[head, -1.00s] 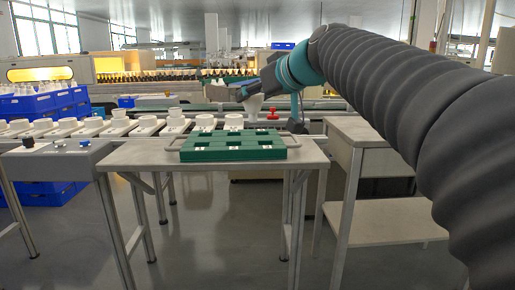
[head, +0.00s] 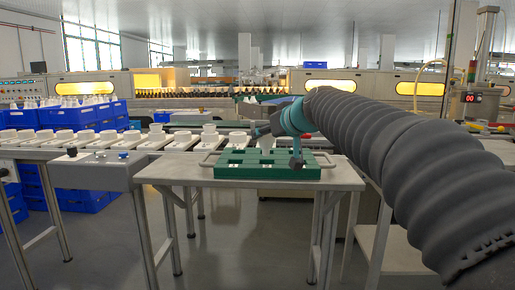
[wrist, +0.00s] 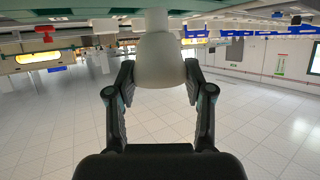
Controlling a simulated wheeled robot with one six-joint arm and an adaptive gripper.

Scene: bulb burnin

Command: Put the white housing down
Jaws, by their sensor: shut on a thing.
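The white housing (wrist: 160,62) is a smooth rounded cup with a narrower neck, filling the middle of the wrist view. My gripper (wrist: 158,82) is shut on it, one finger on each side. In the head view the housing (head: 266,143) shows small and pale below my gripper (head: 268,137), over the back part of a green tray (head: 268,172). I cannot tell whether the housing touches the tray. My wrist hides part of the tray's back right.
The tray lies on a grey table (head: 185,172) with bare room to its left and right. Behind it runs a conveyor line (head: 150,148) with several white pieces on it. A control box (head: 85,165) stands at the left, with blue crates (head: 85,205) beyond.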

